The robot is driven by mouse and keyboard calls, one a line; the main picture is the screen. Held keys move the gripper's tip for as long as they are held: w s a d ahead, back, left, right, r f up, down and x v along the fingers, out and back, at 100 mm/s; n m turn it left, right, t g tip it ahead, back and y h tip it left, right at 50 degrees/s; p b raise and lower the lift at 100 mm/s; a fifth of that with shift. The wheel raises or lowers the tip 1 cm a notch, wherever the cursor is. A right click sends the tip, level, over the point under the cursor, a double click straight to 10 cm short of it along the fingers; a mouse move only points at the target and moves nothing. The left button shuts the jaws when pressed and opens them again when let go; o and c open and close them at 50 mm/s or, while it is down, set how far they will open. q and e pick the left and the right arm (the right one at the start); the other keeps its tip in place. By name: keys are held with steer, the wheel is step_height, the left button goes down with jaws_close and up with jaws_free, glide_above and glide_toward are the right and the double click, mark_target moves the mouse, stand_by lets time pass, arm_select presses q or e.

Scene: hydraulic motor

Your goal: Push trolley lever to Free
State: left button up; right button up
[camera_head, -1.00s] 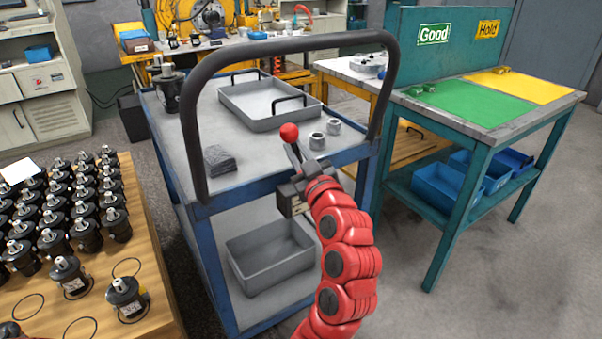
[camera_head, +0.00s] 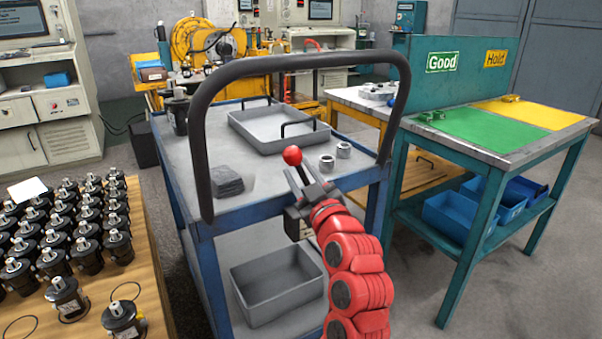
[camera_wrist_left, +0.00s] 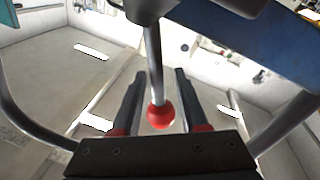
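The trolley lever is a thin metal rod with a red ball knob (camera_head: 292,155), at the handle end of the blue trolley (camera_head: 260,218). My left gripper (camera_head: 300,177) is at the lever, just below the knob in the head view. In the left wrist view the rod (camera_wrist_left: 153,55) and its red ball (camera_wrist_left: 160,115) lie between my two dark fingers (camera_wrist_left: 158,95). Gaps show on both sides, so the fingers look open around the lever and not clamped. No Free marking is readable. The lever's base is mostly hidden by the gripper. My right gripper is not in view.
The trolley's black push handle (camera_head: 203,150) arches around my gripper. The trolley carries a grey tray (camera_head: 270,143), two metal rings and a dark block (camera_head: 227,180). A wooden table with several motors (camera_head: 65,300) stands left, a green bench (camera_head: 470,137) right. Floor between is open.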

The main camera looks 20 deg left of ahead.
arm_select(q)
steer(key=shift+d, duration=0.1)
steer(key=p+v, duration=0.2)
steer(key=v, duration=1.5)
steer(key=shift+s+d, duration=0.1)
